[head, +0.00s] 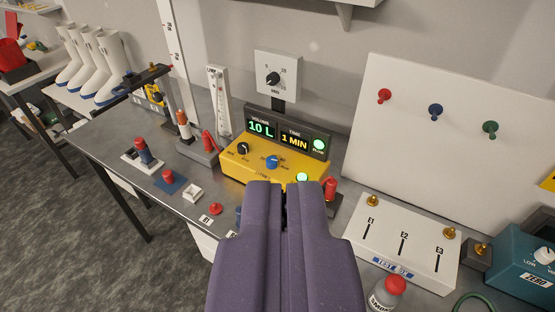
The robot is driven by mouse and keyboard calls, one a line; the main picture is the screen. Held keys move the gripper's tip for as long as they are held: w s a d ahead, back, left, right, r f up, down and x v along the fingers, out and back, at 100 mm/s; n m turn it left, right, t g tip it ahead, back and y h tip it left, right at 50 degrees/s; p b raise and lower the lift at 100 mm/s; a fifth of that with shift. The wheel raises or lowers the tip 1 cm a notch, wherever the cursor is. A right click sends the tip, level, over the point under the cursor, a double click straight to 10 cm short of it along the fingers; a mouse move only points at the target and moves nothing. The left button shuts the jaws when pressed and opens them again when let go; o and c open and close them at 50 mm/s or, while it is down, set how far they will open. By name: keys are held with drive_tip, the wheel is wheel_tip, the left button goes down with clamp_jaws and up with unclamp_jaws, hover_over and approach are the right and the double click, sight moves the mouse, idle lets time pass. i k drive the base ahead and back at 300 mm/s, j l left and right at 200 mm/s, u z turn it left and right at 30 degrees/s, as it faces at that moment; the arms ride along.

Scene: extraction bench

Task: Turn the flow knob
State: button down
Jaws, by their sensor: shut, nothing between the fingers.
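A yellow pump box (252,170) stands on the bench in the middle of the view. Its front has a black knob (243,148) at the left, a blue knob (272,161) in the middle and a lit green button (302,178) at the right. The knob labels are too small to read, so I cannot tell which is the flow knob. A display (287,134) behind it reads 10 L and 1 MIN, with a green light. My purple gripper (286,190) is shut and empty. Its tips appear just below the blue knob and cover the box's lower right part; contact is unclear.
A white panel box (405,242) with brass knobs and a white board (450,150) stand right. A red-capped bottle (387,294) is at lower right. Several small red and blue items, a clear tube (219,100) and white boots (95,65) are left. A dial box (277,76) is behind.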

sight(243, 147)
drive_tip(key=i+j+u, duration=0.15)
drive_tip(key=j, duration=0.35)
drive_tip(key=i+j+u, duration=0.2)
drive_tip(key=i+j, duration=0.15)
drive_tip(key=j, duration=0.15)
drive_tip(key=i+j+u, duration=0.15)
drive_tip(key=i+j, duration=0.15)
drive_tip(key=j, duration=0.15)
drive_tip(key=k+z, duration=0.2)
drive_tip(key=z, duration=0.15)
drive_tip(key=k+l+z, duration=0.15)
drive_tip(key=z, duration=0.15)
drive_tip(key=k+l+z, duration=0.15)
drive_tip(key=z, duration=0.2)
